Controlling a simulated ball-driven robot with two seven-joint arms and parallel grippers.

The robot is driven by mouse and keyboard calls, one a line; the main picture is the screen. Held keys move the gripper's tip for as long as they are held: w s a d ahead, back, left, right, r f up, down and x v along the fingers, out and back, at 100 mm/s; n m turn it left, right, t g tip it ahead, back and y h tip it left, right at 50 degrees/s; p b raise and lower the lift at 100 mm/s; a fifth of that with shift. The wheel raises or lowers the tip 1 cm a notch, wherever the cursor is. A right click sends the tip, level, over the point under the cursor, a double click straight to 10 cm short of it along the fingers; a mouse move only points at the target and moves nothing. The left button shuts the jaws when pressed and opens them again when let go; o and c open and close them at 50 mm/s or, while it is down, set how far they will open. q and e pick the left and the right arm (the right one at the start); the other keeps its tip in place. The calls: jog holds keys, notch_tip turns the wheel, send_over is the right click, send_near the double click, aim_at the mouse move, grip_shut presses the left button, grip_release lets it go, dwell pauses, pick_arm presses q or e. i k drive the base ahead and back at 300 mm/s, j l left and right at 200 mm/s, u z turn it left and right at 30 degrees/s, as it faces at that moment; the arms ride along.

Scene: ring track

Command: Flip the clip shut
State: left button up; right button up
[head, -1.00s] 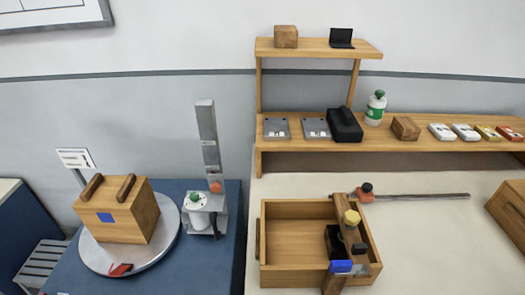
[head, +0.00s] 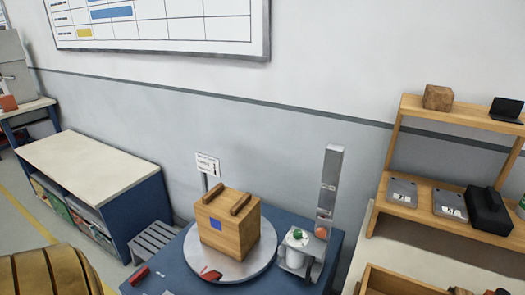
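A wooden box (head: 228,228) with a blue square and two dark bars on top sits on a round grey turntable (head: 262,262) on a blue table. A small red and black piece (head: 211,275) lies at the turntable's front edge; it may be the clip, but it is too small to tell whether it is open or shut. Another small red piece (head: 140,275) lies on the blue table to the left. Neither of my grippers is in view.
A grey post (head: 328,195) and a white container with a green top (head: 299,242) stand right of the turntable. A slatted grey stool (head: 152,240) and a white-topped bench (head: 90,165) are at left. A wooden shelf (head: 455,120) stands at right.

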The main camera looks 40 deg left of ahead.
aim_at(209, 277)
jog(key=u, duration=1.9)
jog(key=k+j+u, duration=0.15)
jog(key=j, duration=0.25)
jog(key=j+u, duration=0.15)
jog(key=j, duration=0.25)
jog(key=k, duration=0.1)
